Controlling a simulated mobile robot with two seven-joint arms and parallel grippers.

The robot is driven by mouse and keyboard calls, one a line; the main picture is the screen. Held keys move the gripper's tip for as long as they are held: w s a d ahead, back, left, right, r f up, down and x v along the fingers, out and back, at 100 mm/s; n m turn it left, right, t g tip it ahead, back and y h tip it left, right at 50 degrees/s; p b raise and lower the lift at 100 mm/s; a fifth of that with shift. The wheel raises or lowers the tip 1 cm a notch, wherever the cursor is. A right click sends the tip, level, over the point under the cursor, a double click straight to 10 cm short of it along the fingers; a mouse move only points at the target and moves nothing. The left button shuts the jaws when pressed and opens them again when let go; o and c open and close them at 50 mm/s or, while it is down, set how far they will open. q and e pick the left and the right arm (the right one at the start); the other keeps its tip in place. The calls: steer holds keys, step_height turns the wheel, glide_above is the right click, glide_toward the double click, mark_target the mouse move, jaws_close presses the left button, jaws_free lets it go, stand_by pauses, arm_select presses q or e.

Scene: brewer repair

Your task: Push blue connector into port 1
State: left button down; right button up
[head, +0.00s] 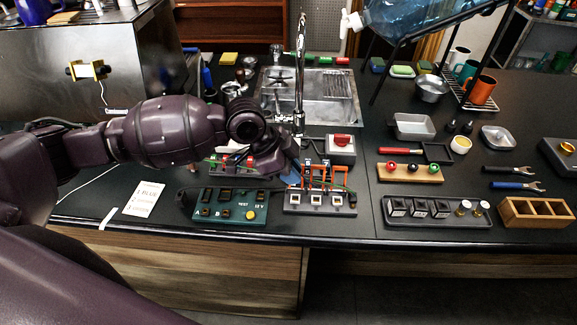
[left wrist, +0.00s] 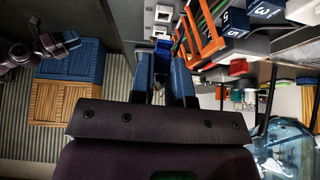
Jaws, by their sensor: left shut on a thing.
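My left gripper (head: 292,172) reaches in from the left over the board with orange brackets (head: 320,203). In the left wrist view my left gripper (left wrist: 163,70) has its blue fingers shut on a small blue piece, the blue connector (left wrist: 162,44), largely hidden between the fingertips. The orange brackets (left wrist: 202,35) stand just right of the fingertips, with pale square pieces and wires beside them. Port 1 cannot be made out, and I cannot tell whether the connector touches it. Part of my right arm with its gripper (left wrist: 68,40) shows at upper left, too small to read its jaws.
A green test box (head: 232,206) stands left of the board, with a note card (head: 143,198) beyond it. A tray of black switches (head: 437,212) lies to the right.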

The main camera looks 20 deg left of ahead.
arm_select(q)
steer(key=shift+w+d+r+n, duration=0.1)
steer(key=shift+w+d+n, duration=0.2)
steer(key=shift+w+d, duration=0.1)
steer(key=shift+a+f+b, duration=0.25)
steer(key=shift+b, duration=0.1)
step_height(320, 180, down, 2)
steer(key=b, duration=0.2)
steer(key=shift+f+b, duration=0.2)
steer(key=shift+b, duration=0.2)
steer(key=shift+f+b, duration=0.95)
steer(key=shift+b, duration=0.05)
steer(key=shift+f+b, duration=0.6)
steer(key=shift+b, duration=0.05)
steer(key=shift+r, duration=0.2)
arm_select(e)
steer(key=f, duration=0.2)
steer(key=w+f, duration=0.1)
steer(key=f, duration=0.2)
arm_select(q)
steer(key=shift+f+p, duration=0.2)
steer(key=shift+p, duration=0.5)
arm_select(e)
steer(key=shift+r, duration=0.65)
arm_select(q)
steer(key=shift+f, duration=0.35)
arm_select(e)
steer(key=shift+w+r, duration=0.15)
steer(key=shift+r, duration=0.2)
